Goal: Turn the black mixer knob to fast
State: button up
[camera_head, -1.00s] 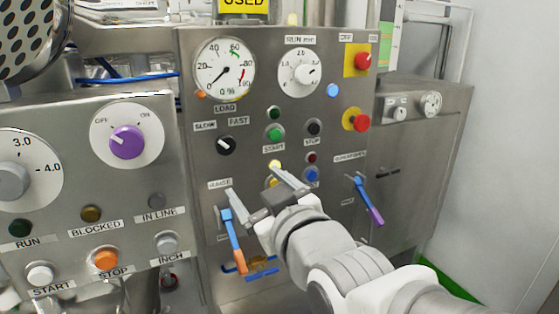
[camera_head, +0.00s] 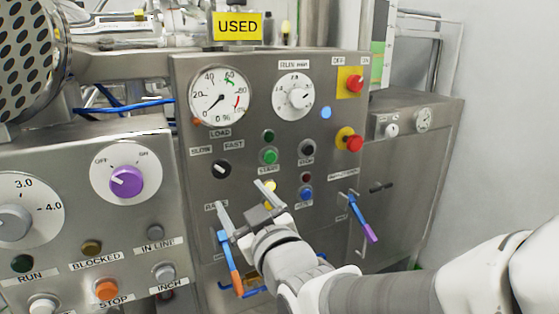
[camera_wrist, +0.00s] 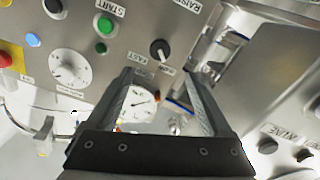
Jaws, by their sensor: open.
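The black mixer knob (camera_head: 222,169) is a small round knob on the steel panel (camera_head: 330,200), under the SLOW and FAST labels. Its white mark appears to point up and left, toward the SLOW side. My gripper (camera_head: 243,198) is open and empty, just below and right of the knob in the head view, apart from it. In the wrist view the black knob (camera_wrist: 160,50) lies beyond the gap between the fingertips (camera_wrist: 158,75), with nothing between the fingers and it. The knob is fully visible.
A green START button (camera_head: 270,156) and a dark STOP button (camera_head: 306,146) sit right of the knob. A load gauge (camera_head: 218,97) is above. A blue and orange lever (camera_head: 229,262) is below my gripper. A panel with a purple knob (camera_head: 126,181) stands at left.

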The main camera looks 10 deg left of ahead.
aim_at(222, 171)
jog(key=x, duration=1.2)
jog(key=shift+a, duration=0.15)
grip_shut()
